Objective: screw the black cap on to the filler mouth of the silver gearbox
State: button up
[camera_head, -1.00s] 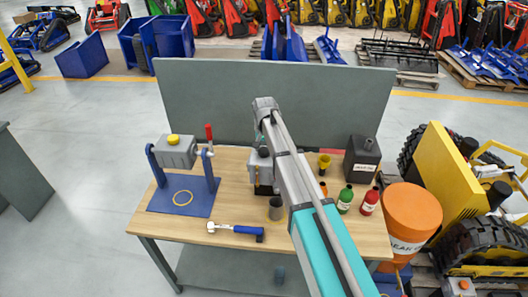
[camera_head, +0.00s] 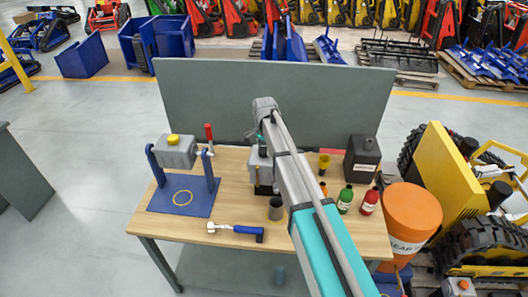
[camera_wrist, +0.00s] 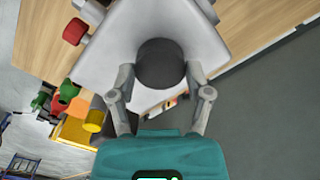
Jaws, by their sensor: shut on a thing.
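The silver gearbox (camera_head: 257,163) stands on the bench, partly hidden behind my arm in the head view. In the wrist view its pale grey body (camera_wrist: 115,45) fills the top. The black cap (camera_wrist: 160,63) is between the fingers of my gripper (camera_wrist: 160,72), which is shut on it from both sides. The cap appears over the gearbox top. The filler mouth is hidden under the cap, so I cannot tell whether the cap sits on its thread.
A second grey housing with a yellow cap (camera_head: 173,140) hangs on a blue stand (camera_head: 165,200) at left. A grey panel (camera_head: 300,95) rises behind.

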jog(key=shift+m, duration=1.5)
jog(key=o, duration=1)
jog(key=n, duration=0.3)
jog(key=shift+n, duration=0.4)
jog(key=n, duration=0.3)
jog(key=shift+n, duration=1.5)
